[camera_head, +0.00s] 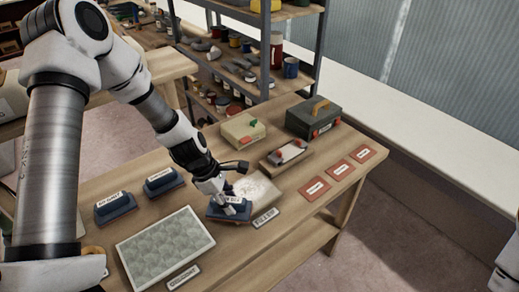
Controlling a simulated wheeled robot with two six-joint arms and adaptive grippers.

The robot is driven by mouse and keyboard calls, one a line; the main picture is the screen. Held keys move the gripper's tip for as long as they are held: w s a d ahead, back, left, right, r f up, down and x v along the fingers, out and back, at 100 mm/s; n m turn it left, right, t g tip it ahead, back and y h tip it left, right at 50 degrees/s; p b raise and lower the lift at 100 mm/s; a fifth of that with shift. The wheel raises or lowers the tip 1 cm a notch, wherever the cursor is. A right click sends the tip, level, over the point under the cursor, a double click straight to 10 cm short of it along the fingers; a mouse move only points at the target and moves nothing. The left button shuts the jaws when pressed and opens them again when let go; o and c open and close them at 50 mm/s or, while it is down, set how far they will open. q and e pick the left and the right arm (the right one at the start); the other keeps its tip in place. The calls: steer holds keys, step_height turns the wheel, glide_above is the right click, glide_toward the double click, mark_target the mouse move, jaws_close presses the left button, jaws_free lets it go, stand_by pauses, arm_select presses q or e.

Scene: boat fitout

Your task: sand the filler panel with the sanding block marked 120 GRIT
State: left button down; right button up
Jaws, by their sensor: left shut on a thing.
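My left gripper (222,198) is shut on a blue sanding block (230,211) with a white label too small to read surely. The block is low over the near left edge of a pale, blotchy panel (262,186), which looks like the filler panel; I cannot tell whether they touch. Two more blue sanding blocks with white labels, one nearer (116,210) and one farther back (164,184), sit on the bench to the left. Their markings are not clearly readable. My right gripper is not in view.
On the wooden bench (232,255) lie a large grey-green patterned panel (165,250), small label plates, a tray (286,154), a cream box (243,130), a dark toolbox (313,120) and red cards (314,188). A metal shelf (265,55) stands behind. The bench's near right is clear.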

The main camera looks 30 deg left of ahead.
arm_select(q)
steer(key=r, duration=0.1)
steer(key=r+p, duration=0.1)
steer(key=p, duration=0.1)
steer(key=shift+s+a+r, duration=0.2)
steer(key=shift+s+r, duration=0.05)
steer(key=shift+r, duration=0.15)
steer(key=shift+w+d+r+p, duration=0.15)
steer(key=shift+w+r+p, duration=0.05)
steer(key=shift+r+p, duration=0.85)
step_height(320, 180, up, 3)
steer(key=p, duration=0.3)
steer(key=shift+s+f, duration=0.1)
steer(key=shift+r, duration=0.25)
